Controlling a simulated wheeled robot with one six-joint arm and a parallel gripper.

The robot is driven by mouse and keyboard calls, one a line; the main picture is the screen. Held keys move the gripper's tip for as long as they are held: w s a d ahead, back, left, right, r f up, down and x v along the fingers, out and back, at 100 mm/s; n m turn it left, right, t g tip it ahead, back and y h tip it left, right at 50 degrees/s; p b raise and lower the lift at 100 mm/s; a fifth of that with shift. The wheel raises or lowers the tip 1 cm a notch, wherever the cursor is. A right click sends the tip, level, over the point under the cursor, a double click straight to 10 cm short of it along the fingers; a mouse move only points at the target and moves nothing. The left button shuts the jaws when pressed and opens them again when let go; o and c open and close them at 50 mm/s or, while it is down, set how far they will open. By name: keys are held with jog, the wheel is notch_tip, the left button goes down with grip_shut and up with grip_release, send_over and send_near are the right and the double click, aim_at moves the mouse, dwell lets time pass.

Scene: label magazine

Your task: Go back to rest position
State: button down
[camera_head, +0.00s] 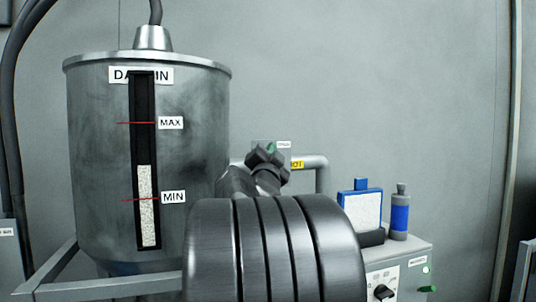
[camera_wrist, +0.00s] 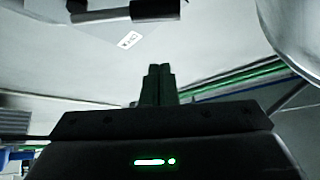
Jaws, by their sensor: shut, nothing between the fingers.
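My gripper (camera_wrist: 158,72) points away from the camera in the wrist view, with its two dark fingers together and nothing between them. Its dark palm with a green light fills the bottom of that view. In the head view my dark, ribbed arm link fills the lower middle, and I cannot make out the gripper there.
A grey metal hopper (camera_head: 95,160) with a level gauge stands at the left; its pale fill reaches above MIN. Right of my arm, a control box (camera_head: 412,268) bears a blue-framed white panel (camera_head: 362,211) and a blue-banded bottle (camera_head: 399,217). A pipe (camera_head: 316,162) runs behind my arm.

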jog(key=b+v, duration=0.1)
jog(key=v, duration=0.6)
jog(key=shift+a, duration=0.15)
jog(key=w+a+r+p, duration=0.1)
jog(key=w+r+p, duration=0.1)
jog(key=w, duration=0.7)
jog(key=shift+a, duration=0.2)
jog(key=shift+w+a+f, duration=0.1)
jog(key=shift+f, duration=0.2)
